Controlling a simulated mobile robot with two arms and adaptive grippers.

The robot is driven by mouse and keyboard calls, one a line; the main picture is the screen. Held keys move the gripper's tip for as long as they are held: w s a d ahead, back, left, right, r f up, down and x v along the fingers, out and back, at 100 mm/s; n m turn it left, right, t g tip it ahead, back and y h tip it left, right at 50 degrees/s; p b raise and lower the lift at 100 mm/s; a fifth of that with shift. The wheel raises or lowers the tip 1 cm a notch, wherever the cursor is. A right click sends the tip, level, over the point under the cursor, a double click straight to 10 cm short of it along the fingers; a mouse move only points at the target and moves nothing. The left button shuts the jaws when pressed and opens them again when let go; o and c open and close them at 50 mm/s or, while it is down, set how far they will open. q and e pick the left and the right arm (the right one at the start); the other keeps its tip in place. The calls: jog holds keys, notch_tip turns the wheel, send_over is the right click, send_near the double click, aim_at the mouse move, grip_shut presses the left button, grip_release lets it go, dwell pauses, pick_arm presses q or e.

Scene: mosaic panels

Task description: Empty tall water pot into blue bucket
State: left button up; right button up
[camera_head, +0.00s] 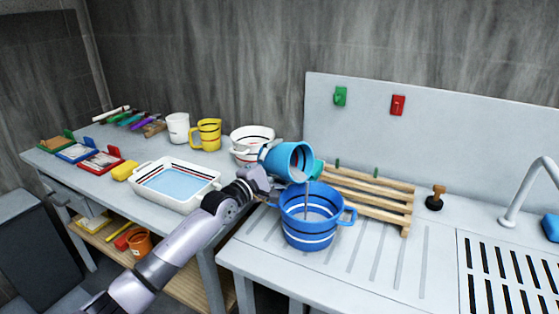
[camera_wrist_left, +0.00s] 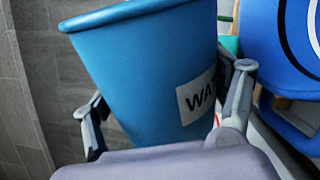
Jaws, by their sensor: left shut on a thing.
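The blue water pot (camera_head: 287,162), with a label whose visible letters read "WA" in the wrist view (camera_wrist_left: 150,70), is tipped to the right above the blue bucket. My left gripper (camera_head: 262,180) is shut around the pot's sides; its fingers also show in the wrist view (camera_wrist_left: 165,98). The blue bucket (camera_head: 308,236), with white bands and side handles, stands upright on the ribbed drainboard. A thin stream falls from the pot's mouth into the bucket, where liquid shows inside. Part of the bucket shows at the upper right in the wrist view (camera_wrist_left: 270,60). My right gripper is out of sight.
A wooden slatted rack (camera_head: 370,196) stands just behind the bucket. A white basin of water (camera_head: 205,195), a white banded bowl (camera_head: 243,150), a yellow jug (camera_head: 207,134) and a white cup (camera_head: 178,128) stand to the left. A faucet (camera_head: 524,192) is at the right. The drainboard's front is clear.

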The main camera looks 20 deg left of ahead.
pick_arm(q)
jog(key=shift+s+d+r+m+p, duration=0.1)
jog(key=shift+d+r+m+p, duration=0.3)
jog(key=shift+d+m+p, duration=0.15)
jog(key=shift+s+d+f+m+b, duration=0.1)
jog(key=shift+d+f+m+b, duration=0.15)
jog(key=shift+m, duration=0.5)
jog(key=shift+d+m, duration=0.1)
jog(key=shift+m, duration=0.2)
jog(key=shift+s+d+r+m+h+p, duration=0.15)
jog(key=shift+d+r+m+h+p, duration=0.2)
jog(key=shift+m, duration=0.35)
jog(key=shift+a, duration=0.1)
